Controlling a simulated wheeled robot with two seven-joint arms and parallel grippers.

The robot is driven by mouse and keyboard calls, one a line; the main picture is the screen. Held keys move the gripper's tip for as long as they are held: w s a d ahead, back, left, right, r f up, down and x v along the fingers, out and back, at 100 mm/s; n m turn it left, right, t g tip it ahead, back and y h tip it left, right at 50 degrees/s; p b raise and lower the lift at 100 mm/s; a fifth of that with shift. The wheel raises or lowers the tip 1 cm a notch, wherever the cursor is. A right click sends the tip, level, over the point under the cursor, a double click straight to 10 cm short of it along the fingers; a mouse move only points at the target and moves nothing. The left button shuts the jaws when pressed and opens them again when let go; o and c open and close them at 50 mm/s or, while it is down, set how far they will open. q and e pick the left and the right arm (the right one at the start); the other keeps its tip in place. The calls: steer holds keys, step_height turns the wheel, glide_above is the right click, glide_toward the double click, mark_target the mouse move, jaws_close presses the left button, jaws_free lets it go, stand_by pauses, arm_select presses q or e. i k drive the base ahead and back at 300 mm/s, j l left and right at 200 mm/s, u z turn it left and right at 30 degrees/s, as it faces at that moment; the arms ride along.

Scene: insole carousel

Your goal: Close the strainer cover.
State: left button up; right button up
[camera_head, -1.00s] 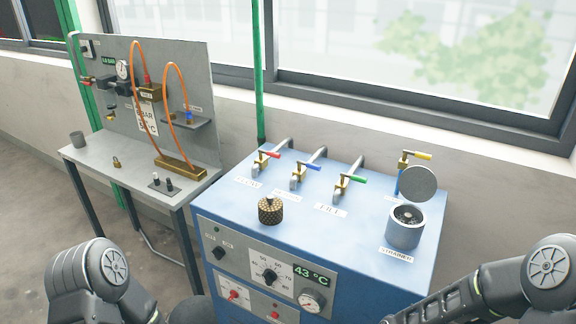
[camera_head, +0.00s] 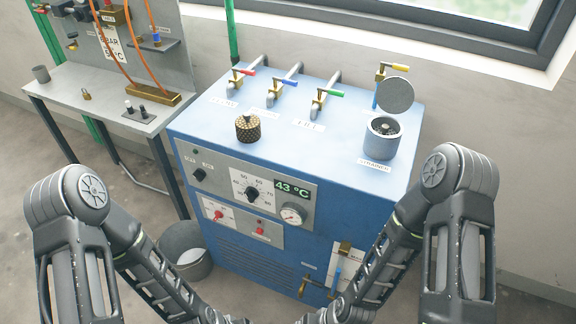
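The strainer (camera_head: 382,137) is a grey cylinder at the right of the blue cabinet's top, above a label reading STRAINER. Its round grey cover (camera_head: 396,95) stands raised at the back of the rim, so the strainer is open and its dark inside shows. Both my arms reach down toward the bottom of the view, in front of the cabinet and well below the strainer. Neither gripper is in the picture.
Taps with red, blue and green handles (camera_head: 327,94) line the cabinet top (camera_head: 290,130); a yellow-handled valve (camera_head: 392,67) stands behind the cover. A dark knurled brass piece (camera_head: 248,128) sits at front left. A bucket (camera_head: 186,250) stands on the floor.

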mark_target(394, 95)
steer(key=k+l, duration=0.1)
steer(key=l, duration=0.35)
steer(key=k+l+z, duration=0.15)
steer(key=l, duration=0.8)
steer(key=z, duration=0.05)
